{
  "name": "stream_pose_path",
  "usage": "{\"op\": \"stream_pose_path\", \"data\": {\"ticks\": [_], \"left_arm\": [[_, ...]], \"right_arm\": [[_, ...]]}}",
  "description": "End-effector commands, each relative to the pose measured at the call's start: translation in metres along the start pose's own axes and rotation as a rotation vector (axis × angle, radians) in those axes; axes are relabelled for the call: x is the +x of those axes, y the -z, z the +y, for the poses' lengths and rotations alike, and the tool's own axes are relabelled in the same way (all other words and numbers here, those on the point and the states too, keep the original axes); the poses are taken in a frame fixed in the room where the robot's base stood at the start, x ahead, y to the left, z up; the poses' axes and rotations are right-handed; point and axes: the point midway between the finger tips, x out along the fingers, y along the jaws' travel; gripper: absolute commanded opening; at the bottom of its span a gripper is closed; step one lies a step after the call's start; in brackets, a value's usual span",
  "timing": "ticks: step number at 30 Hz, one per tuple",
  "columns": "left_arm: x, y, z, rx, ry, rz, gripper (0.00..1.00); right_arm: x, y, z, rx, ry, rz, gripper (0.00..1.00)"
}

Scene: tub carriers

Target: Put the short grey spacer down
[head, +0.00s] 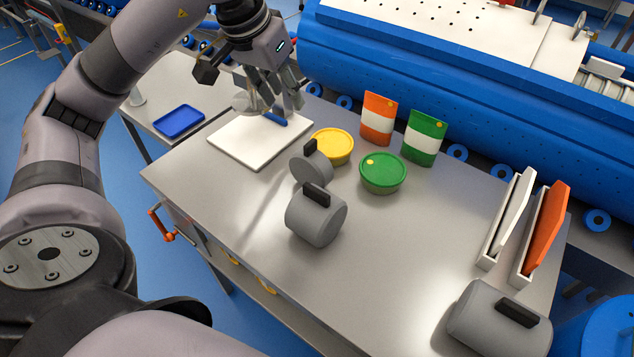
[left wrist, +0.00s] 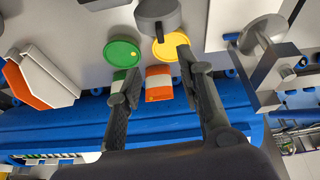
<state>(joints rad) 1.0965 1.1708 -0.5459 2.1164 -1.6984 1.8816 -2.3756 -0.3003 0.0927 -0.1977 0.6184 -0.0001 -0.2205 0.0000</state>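The short grey spacer (head: 309,172) is a thin grey disc with a dark grip block on top. It rests on the steel table (head: 400,235), close beside the yellow-lidded tub (head: 333,146). It also shows in the left wrist view (left wrist: 157,17) at the top edge, beyond the fingers. My left gripper (head: 283,108) is in the air over the back of the white board (head: 245,140), behind and left of the spacer and apart from it. In the left wrist view its fingers (left wrist: 158,62) are spread with nothing between them. My right gripper is out of view.
A wider grey spacer (head: 312,222) sits just in front, a long one (head: 490,325) at front right. A green-lidded tub (head: 383,178), an orange-white packet (head: 378,115) and a green-white packet (head: 424,137) stand behind. Slotted holders (head: 495,250) are at right. The front middle is clear.

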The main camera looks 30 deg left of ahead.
Motion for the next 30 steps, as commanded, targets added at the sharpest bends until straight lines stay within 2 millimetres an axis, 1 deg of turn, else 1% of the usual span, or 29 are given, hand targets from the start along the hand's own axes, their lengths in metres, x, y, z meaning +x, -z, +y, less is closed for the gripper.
{"op": "stream_pose_path", "data": {"ticks": [2, 5, 8, 12, 18, 21, 26, 29, 30], "left_arm": [[-0.003, 0.0, -0.002, 0.049, 0.002, 0.014, 0.35], [0.002, -0.001, -0.003, 0.074, 0.003, 0.014, 0.35], [0.018, -0.001, -0.003, 0.075, 0.004, 0.01, 0.35], [0.049, -0.001, -0.003, 0.074, 0.003, 0.009, 0.35], [0.09, 0.0, -0.003, 0.073, 0.002, 0.01, 0.35], [0.105, 0.001, -0.003, 0.072, 0.002, 0.012, 0.35], [0.117, 0.002, -0.003, 0.073, 0.002, 0.015, 0.35], [0.123, 0.002, -0.002, 0.072, 0.001, 0.013, 0.35], [0.129, 0.002, -0.002, 0.072, 0.002, 0.011, 0.35]], "right_arm": [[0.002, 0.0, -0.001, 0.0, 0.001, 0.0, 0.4], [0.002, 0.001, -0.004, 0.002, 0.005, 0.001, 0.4], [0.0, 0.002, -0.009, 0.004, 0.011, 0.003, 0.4], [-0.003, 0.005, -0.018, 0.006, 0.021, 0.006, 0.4], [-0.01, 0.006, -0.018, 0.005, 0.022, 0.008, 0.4], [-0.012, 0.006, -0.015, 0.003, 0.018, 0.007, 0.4], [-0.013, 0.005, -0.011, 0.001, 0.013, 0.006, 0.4], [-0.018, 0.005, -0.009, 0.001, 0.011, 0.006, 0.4], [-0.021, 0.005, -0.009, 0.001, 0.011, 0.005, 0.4]]}}
